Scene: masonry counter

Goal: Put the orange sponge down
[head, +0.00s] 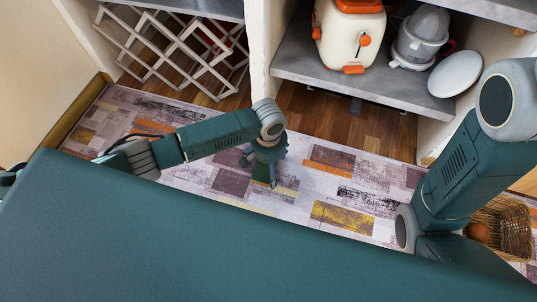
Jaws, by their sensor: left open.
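My left gripper (262,172) hangs at the end of my left arm, pointing down over the patterned rug (195,178). It is open, and I see nothing held in it. I cannot make out an orange sponge for certain. The flat orange patches on the rug look like part of its pattern. My right arm comes in at the right, but its gripper is out of sight.
A white lattice rack (180,45) stands at the upper left. A wicker basket (513,228) is at the right.

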